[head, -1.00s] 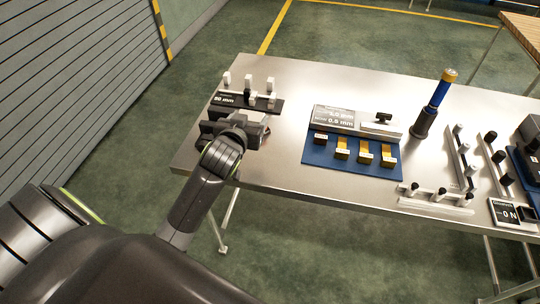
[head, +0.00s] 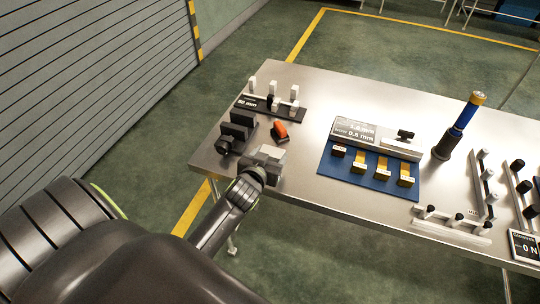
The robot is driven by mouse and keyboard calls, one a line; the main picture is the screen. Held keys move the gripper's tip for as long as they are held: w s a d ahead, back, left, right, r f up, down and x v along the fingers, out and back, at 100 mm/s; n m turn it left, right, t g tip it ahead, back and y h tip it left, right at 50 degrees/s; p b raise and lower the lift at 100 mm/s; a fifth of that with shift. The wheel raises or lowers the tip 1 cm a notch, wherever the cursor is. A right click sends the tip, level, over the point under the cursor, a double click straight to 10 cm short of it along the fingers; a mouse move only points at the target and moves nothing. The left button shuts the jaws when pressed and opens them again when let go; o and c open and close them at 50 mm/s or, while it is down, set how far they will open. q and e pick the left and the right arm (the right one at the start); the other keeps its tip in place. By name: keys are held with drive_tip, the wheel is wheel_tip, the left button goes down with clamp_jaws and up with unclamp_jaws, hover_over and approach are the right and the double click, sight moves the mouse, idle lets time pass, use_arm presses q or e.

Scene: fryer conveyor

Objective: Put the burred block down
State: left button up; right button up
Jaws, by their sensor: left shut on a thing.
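The burred block (head: 271,153) looks like a plain grey metal piece, low over or on the steel table (head: 312,92) near its front left edge. My left gripper (head: 264,165) is shut on it, and the jaws and hand hide part of it. I cannot tell whether the block touches the table. Burrs are too small to see. My right gripper is not in view.
A black vise (head: 237,129) stands just behind and left of my gripper. An orange-handled tool (head: 281,130) lies behind the block. A rack of white-topped pieces (head: 272,107) is farther back. A blue mat (head: 345,180) with yellow pieces lies to the right.

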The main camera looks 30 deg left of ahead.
use_arm(q)
drive_tip(key=o, duration=0.7)
drive_tip(key=shift+f, duration=0.15)
drive_tip(key=o, duration=0.5)
drive_tip(key=shift+r, duration=0.25)
drive_tip(key=shift+s+d, duration=0.1)
drive_tip(key=shift+s, duration=0.15)
drive_tip(key=v, duration=1.1)
drive_tip(key=shift+s+d+r+b, duration=0.1)
drive_tip(key=shift+s+b, duration=0.1)
drive_tip(key=shift+b, duration=0.1)
